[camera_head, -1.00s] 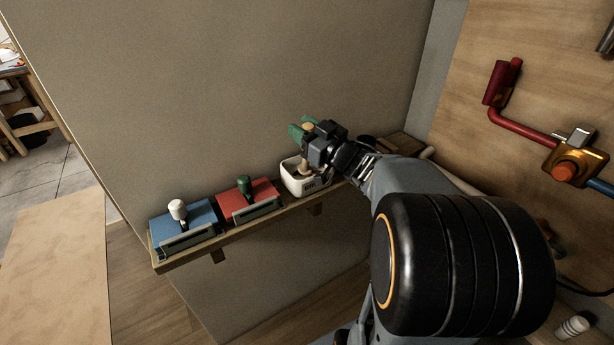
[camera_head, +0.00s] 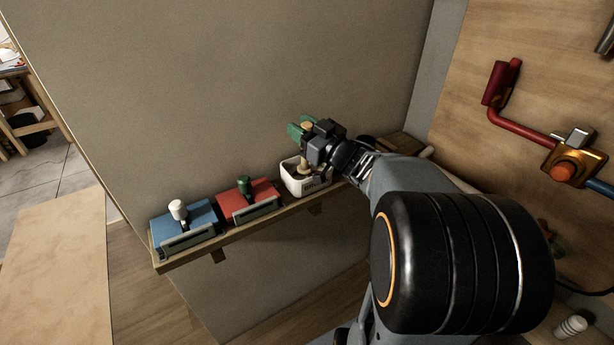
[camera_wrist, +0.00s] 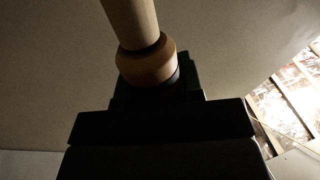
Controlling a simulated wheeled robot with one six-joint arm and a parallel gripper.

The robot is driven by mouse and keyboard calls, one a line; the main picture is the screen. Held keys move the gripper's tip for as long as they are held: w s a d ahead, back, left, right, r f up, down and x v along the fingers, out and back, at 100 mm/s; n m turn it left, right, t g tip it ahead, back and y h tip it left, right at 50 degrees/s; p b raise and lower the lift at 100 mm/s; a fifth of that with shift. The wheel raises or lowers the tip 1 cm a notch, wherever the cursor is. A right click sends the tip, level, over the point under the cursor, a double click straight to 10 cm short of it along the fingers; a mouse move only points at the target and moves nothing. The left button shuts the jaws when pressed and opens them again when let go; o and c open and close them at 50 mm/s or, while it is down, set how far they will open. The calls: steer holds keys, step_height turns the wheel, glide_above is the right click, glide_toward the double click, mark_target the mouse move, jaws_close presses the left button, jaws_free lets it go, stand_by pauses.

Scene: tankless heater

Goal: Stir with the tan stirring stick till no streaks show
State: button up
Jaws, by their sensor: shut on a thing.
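My gripper (camera_head: 304,130), with green fingers, is shut on the tan stirring stick (camera_head: 305,165) above the shelf. The stick stands roughly upright, with its lower end inside a white tub (camera_head: 291,183). In the wrist view the stick (camera_wrist: 134,25) shows as a pale wooden shaft with a thicker rounded collar (camera_wrist: 147,62) near the dark gripper body. The tub's contents are mostly hidden by the gripper and stick, so I cannot tell whether streaks show.
The tub stands on a narrow wooden shelf (camera_head: 235,236) against a grey wall. A red box (camera_head: 263,190) with a green-handled tool and a blue box (camera_head: 165,229) with a white-handled tool stand to its left. Pipes and an orange-knobbed valve (camera_head: 563,171) are on the right panel.

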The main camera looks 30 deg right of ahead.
steer(key=shift+s+a+r+p, duration=0.1)
steer(key=shift+s+p, duration=0.05)
steer(key=shift+s, duration=0.35)
steer(key=shift+s+a+p, duration=0.1)
steer(key=shift+s+p, duration=0.05)
steer(key=shift+s, duration=0.35)
steer(key=shift+w+d, duration=0.1)
steer(key=shift+d, duration=0.7)
steer(key=shift+x, duration=1.1)
steer(key=shift+d+f, duration=0.1)
steer(key=shift+f, duration=0.15)
steer(key=shift+s+a+r, duration=0.15)
steer(key=shift+s+a, duration=0.35)
steer(key=shift+s, duration=0.05)
steer(key=shift+w+d, duration=0.1)
steer(key=shift+w, duration=0.05)
